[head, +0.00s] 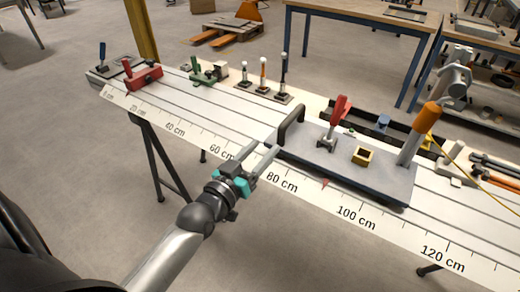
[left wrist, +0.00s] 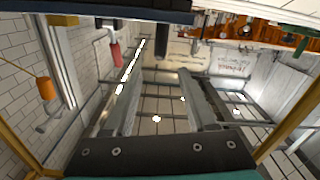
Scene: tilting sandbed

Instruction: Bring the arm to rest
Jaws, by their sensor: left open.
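My left gripper (head: 264,152) reaches in from the lower left, with teal parts at its base. Its two grey fingers are apart with nothing between them. They are close to the left end of a grey plate (head: 300,158), near its dark arched handle (head: 292,121). I cannot tell whether they touch it. In the left wrist view the open fingers (left wrist: 165,75) point away from a dark palm, with empty space between them. My right gripper is not in view.
Another red clamp (head: 144,76) stands at the far left. Floor in front is free.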

